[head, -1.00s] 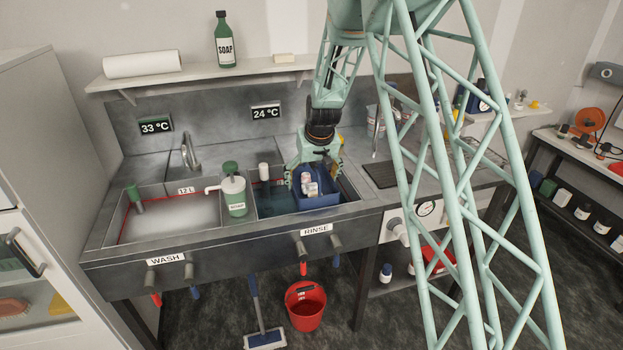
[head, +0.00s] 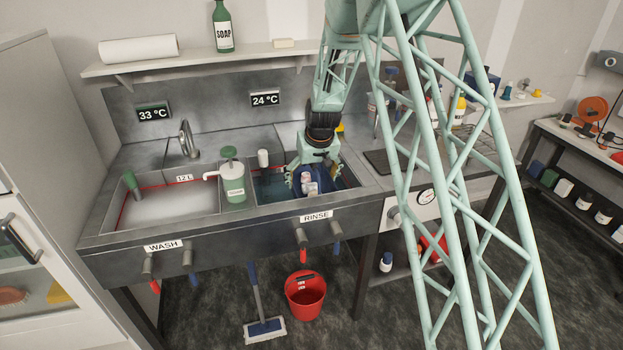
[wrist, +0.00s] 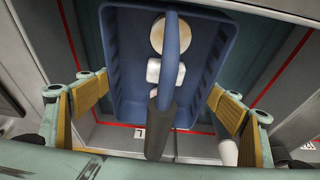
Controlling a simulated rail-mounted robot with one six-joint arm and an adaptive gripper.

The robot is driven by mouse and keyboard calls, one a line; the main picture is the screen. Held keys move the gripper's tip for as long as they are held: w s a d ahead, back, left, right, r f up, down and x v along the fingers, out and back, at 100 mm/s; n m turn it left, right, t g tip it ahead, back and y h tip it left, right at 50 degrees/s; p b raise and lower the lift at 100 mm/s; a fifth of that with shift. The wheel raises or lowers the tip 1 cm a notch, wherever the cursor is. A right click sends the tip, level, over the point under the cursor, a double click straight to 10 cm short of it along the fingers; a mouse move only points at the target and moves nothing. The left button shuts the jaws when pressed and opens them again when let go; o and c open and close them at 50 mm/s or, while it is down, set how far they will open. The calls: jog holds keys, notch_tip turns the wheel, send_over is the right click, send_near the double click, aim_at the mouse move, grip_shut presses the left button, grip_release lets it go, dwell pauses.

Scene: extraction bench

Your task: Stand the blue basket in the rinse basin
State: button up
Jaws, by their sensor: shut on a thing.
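The blue basket (head: 323,179) is down inside the rinse basin (head: 270,189), toward its right side, and looks roughly upright. It holds a few pale containers (head: 309,184). The wrist view looks down into the basket (wrist: 125,85), with a round beige-topped item, a white item and the arched handle with its dark grip (wrist: 160,120). Whether the basket's base touches the basin floor is hidden.
The wash basin (head: 170,207) with cloudy water lies to the left. A green-and-white soap dispenser (head: 232,182) stands between the basins, and a small white-topped item (head: 263,158) is at the rinse basin's back edge. A dark mat (head: 379,161) lies to the right.

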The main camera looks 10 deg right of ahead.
jog(key=shift+f+b, duration=3.15)
jog(key=shift+f, duration=1.8)
jog(key=o, duration=1.4)
jog(key=shift+f, duration=0.1)
jog(key=shift+r+p, duration=3.55)
jog(key=shift+r, duration=4.5)
jog(key=shift+r, duration=0.1)
